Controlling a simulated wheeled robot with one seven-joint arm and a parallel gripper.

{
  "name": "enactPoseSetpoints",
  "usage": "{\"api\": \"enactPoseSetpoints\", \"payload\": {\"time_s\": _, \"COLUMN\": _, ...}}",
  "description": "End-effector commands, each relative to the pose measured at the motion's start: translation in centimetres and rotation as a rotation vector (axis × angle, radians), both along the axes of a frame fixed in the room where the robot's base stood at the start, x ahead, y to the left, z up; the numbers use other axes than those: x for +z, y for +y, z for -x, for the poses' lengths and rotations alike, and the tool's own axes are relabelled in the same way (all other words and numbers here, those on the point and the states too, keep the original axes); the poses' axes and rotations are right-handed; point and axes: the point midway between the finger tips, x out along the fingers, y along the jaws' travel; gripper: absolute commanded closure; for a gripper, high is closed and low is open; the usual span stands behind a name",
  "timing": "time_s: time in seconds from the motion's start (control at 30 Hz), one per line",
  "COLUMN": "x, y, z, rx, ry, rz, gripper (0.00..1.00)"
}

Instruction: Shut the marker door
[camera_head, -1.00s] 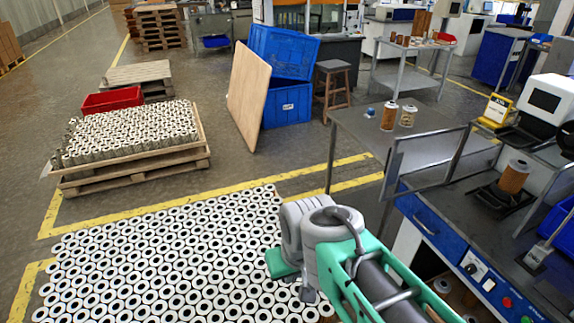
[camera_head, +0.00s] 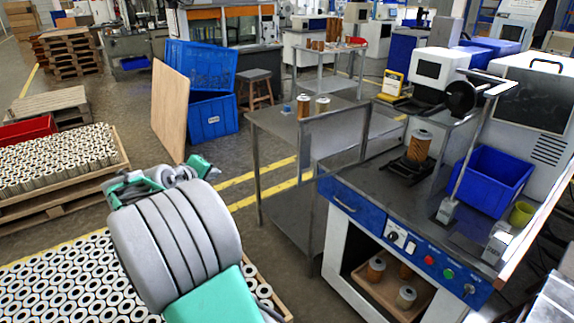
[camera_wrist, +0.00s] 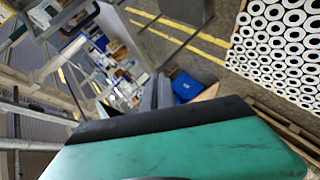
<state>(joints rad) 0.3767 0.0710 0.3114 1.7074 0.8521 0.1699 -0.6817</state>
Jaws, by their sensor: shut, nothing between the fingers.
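A grey-framed panel that looks like the marker door (camera_head: 335,138) stands upright at the left edge of the workbench in the head view. It is swung out from the bench, and its hinge is hard to make out. The marker (camera_head: 438,72), a white box with a dark screen, stands at the back of the bench. A filter cartridge (camera_head: 419,146) stands upright on a black fixture before it. My gripper (camera_wrist: 157,90) is shut and empty in the wrist view, with floor and far tables beyond it. It is well left of the door, touching nothing visible.
The workbench (camera_head: 400,195) has a blue drawer front with buttons. A blue bin (camera_head: 494,180) and a slanted metal post (camera_head: 468,150) stand on its right. A steel table (camera_head: 270,122) is behind the door.

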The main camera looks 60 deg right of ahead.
Motion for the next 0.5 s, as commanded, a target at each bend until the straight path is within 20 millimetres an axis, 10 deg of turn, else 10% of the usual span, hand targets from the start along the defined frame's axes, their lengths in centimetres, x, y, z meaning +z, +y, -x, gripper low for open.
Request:
{"api": "enactPoseSetpoints", "payload": {"time_s": 0.03, "x": -1.9, "y": -5.1, "z": 2.0, "rx": -0.079, "ry": 0.095, "rz": 0.130, "gripper": 1.00}}
{"api": "enactPoseSetpoints", "payload": {"time_s": 0.13, "x": -0.9, "y": -11.1, "z": 5.9, "rx": -0.193, "ry": 0.284, "rz": 0.342, "gripper": 1.00}}
{"api": "enactPoseSetpoints", "payload": {"time_s": 0.5, "x": 0.7, "y": -16.8, "z": 9.7, "rx": -0.282, "ry": 0.453, "rz": 0.480, "gripper": 1.00}}
